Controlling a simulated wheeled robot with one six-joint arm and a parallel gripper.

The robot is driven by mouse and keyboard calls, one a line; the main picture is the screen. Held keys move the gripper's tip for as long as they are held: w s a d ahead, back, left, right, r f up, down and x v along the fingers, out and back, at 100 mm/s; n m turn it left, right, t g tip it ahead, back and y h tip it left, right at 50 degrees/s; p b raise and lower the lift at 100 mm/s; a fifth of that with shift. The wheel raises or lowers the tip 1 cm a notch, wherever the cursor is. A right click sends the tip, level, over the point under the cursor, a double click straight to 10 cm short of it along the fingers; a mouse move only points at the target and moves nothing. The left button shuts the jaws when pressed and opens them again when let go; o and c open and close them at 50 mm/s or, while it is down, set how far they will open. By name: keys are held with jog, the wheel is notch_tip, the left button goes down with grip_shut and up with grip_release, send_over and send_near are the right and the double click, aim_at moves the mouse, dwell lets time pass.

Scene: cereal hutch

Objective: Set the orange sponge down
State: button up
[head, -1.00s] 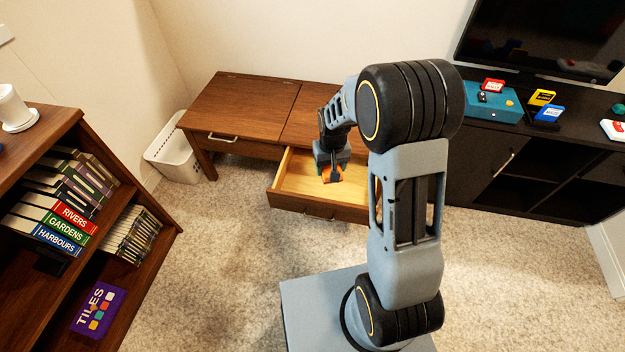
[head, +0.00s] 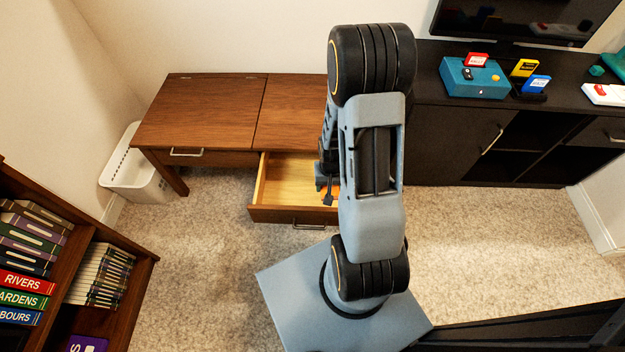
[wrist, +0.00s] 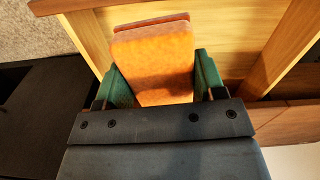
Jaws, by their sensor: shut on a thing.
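The orange sponge (wrist: 153,60) is upright between the two green-padded fingers of my gripper (wrist: 162,84) in the wrist view. The fingers press on its left and right sides. In the head view my gripper (head: 328,188) is at the right part of the open drawer (head: 275,214), partly behind my arm. Only a small orange patch of the sponge (head: 332,191) shows there. The drawer's pale wood floor and walls lie around the sponge in the wrist view. I cannot tell whether the sponge touches the drawer floor.
The drawer belongs to a brown wooden bench (head: 200,110). A white basket (head: 135,175) stands at its left end. A bookshelf (head: 125,290) is at the lower left. A black cabinet (head: 440,135) at the right bears a teal box (head: 475,80). The visible drawer floor left of my gripper is bare.

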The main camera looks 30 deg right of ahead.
aim_at(337, 194)
jog(key=shift+m, duration=0.6)
jog(key=s+f, duration=0.1)
jog(key=s+d+f+b, duration=0.1)
jog(key=f, duration=0.1)
jog(key=shift+s+d+f, duration=0.1)
jog(key=shift+s+d, duration=0.1)
jog(key=shift+s, duration=0.1)
jog(key=w+d+f+b, duration=0.1)
jog(key=w+f, duration=0.1)
jog(key=w, duration=0.1)
jog(key=w+d+f+b, duration=0.1)
jog(key=w+f+b, duration=0.1)
jog(key=w+f, duration=0.1)
jog(key=w+d+f+b, duration=0.1)
jog(key=w+f, duration=0.2)
jog(key=w, duration=0.2)
jog(key=shift+w+d+f+b, duration=0.1)
jog(key=shift+d+f+b, duration=0.05)
jog(key=shift+d+b, duration=0.2)
jog(key=shift+w+d+f+b, duration=0.1)
jog(key=shift+w+f+b, duration=0.1)
jog(key=shift+f+b, duration=0.6)
jog(key=shift+w+f+b, duration=0.2)
jog(key=shift+f+b, duration=0.1)
jog(key=shift+f, duration=0.85)
jog(key=shift+f, duration=0.1)
jog(key=o, duration=0.9)
jog(key=shift+c, duration=0.2)
